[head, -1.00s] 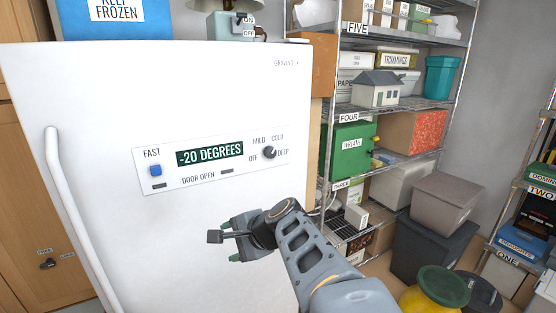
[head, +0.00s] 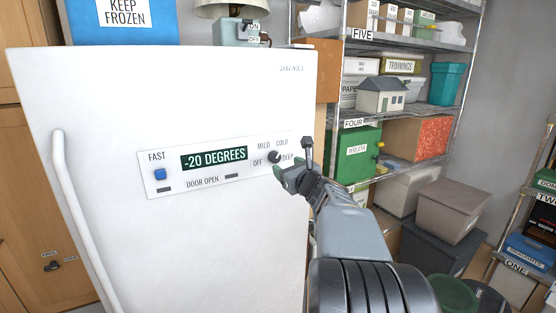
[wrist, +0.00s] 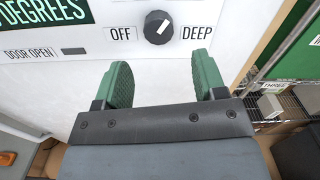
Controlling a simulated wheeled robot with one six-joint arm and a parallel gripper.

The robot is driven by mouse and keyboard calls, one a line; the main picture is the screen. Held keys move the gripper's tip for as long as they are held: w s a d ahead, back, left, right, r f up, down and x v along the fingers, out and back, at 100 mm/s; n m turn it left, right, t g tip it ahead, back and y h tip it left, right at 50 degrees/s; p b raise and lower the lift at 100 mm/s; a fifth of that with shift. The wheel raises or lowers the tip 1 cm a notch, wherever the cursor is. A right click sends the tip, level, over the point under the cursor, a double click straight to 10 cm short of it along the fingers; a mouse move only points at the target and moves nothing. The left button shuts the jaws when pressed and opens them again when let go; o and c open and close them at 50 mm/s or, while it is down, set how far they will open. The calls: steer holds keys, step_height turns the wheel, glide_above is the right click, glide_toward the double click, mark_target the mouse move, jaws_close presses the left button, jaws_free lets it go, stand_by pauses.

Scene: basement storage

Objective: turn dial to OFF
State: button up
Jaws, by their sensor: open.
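The black dial (head: 274,157) sits on the freezer's white control panel (head: 210,184), among the labels MILD, COLD, OFF and DEEP. In the wrist view the dial (wrist: 158,27) has OFF on its left and DEEP on its right. Its white pointer mark slants up and to the right, between straight up and DEEP. My gripper (head: 288,169) is just below and right of the dial in the head view. In the wrist view my gripper (wrist: 160,62) is open, its green fingers apart and empty, with the dial beyond the tips. The fingers do not touch it.
The panel also has a blue FAST button (head: 160,174) and a display (head: 214,158) reading -20 DEGREES. A long door handle (head: 80,220) runs down the left. Loaded wire shelving (head: 400,115) stands close on the right.

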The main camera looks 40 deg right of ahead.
mark_target(276, 160)
steer(key=w, duration=0.4)
steer(key=w+p, duration=0.1)
steer(key=w, duration=0.1)
steer(key=shift+w+d, duration=0.25)
steer(key=shift+d, duration=0.15)
steer(key=shift+c, duration=0.3)
steer(key=c, duration=0.9)
steer(key=shift+o, duration=0.2)
steer(key=shift+f, duration=0.1)
steer(key=shift+b, duration=0.45)
